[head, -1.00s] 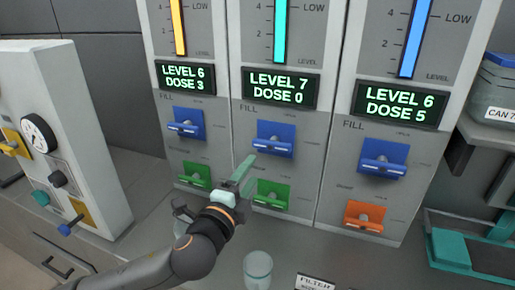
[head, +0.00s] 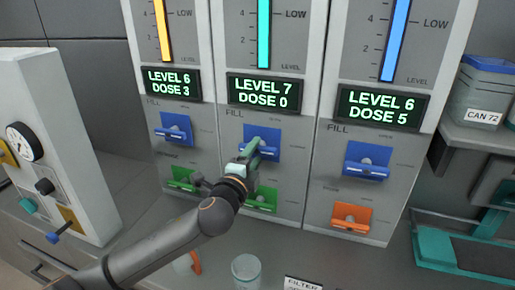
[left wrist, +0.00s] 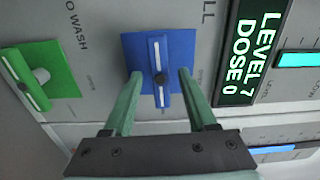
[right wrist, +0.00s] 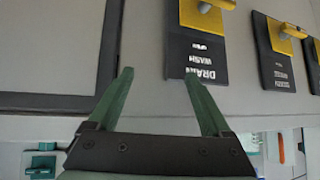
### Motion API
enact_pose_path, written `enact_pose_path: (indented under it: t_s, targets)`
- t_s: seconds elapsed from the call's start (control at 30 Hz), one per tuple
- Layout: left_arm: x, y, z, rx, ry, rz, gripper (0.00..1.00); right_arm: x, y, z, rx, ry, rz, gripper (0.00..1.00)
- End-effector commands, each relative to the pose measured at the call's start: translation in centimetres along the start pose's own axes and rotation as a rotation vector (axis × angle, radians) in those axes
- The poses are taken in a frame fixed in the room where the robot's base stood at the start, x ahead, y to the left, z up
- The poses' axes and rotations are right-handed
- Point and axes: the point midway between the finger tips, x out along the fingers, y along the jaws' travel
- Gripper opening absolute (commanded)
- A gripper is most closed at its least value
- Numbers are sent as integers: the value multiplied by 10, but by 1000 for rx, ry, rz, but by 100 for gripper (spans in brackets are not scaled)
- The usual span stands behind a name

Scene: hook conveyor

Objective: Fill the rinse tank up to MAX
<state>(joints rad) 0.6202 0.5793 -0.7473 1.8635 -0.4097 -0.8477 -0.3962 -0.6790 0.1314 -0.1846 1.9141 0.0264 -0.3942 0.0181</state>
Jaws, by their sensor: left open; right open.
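The middle column's display (head: 264,91) reads LEVEL 7, DOSE 0, below a teal level bar (head: 264,35). Its blue FILL lever (head: 272,152) is partly hidden by my left gripper (head: 258,148) in the head view. In the left wrist view, the open fingers (left wrist: 160,75) stand on either side of the blue lever handle (left wrist: 154,50), with gaps visible. The green lever (head: 262,199) sits below it. My right gripper (right wrist: 160,76) is open and empty, facing a panel with a DRAIN/WASH label (right wrist: 200,62); it is not visible in the head view.
The left column (head: 172,82) reads LEVEL 6, DOSE 3; the right column (head: 380,106) reads LEVEL 6, DOSE 5. A clear cup (head: 246,270) stands on the counter below. A canister marked CAN 72 (head: 482,95) stands at right, a gauge panel (head: 50,125) at left.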

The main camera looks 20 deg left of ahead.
Motion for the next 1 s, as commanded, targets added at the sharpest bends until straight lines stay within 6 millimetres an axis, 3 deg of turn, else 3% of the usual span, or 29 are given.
enact_pose_path:
  t_s: [0.2,0.57,1.0]
  targets:
    - [19,0,0,0,0,-1,57,-1,0,-1,0,0,0,83]
    - [23,0,0,0,1,0,57,-1,0,-1,0,0,0,83]
    - [23,0,0,0,0,0,10,-1,0,-1,0,0,1,83]
